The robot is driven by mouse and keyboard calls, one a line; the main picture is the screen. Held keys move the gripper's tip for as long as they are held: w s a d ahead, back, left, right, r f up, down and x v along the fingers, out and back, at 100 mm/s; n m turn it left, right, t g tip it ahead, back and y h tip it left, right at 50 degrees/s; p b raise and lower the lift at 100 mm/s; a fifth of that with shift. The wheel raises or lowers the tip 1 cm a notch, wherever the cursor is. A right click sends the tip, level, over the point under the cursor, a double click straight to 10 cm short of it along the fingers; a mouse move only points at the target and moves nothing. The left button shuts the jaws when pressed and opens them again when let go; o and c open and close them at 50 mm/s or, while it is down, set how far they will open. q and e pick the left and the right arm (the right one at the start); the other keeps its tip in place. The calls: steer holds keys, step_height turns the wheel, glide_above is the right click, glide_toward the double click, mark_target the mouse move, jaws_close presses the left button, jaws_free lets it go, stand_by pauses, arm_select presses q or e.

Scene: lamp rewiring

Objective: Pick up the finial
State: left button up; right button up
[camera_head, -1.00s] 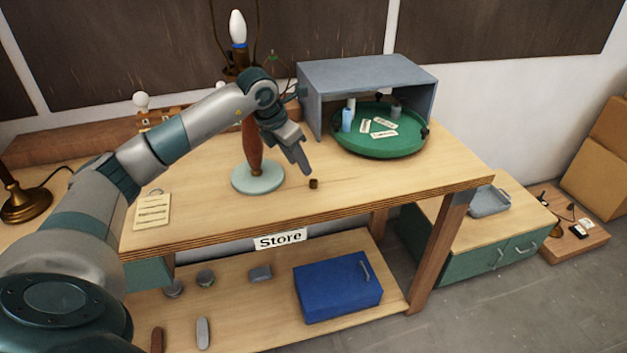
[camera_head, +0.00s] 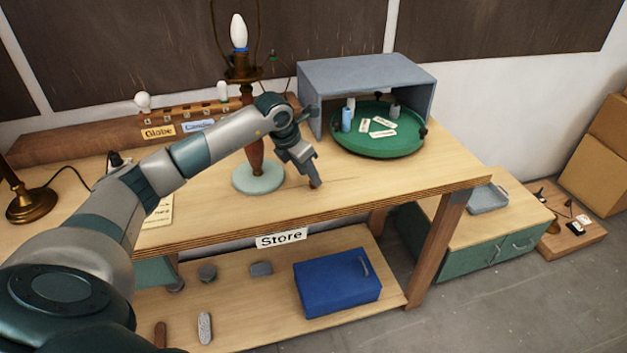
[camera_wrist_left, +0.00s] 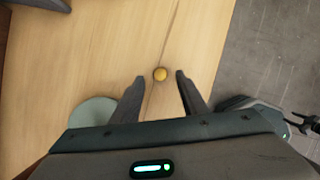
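There the gripper hides the finial.
The lamp (camera_head: 240,75) stands close behind and left of my gripper. A green round tray (camera_head: 380,148) sits partly under a grey open box (camera_head: 365,75) to the back right. The bench top right of my gripper is clear.

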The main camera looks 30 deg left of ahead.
arm_select(q)
steer(key=shift+p+x, duration=0.3)
steer(key=shift+x, duration=1.1)
steer(key=shift+d+r, duration=0.1)
jaws_close()
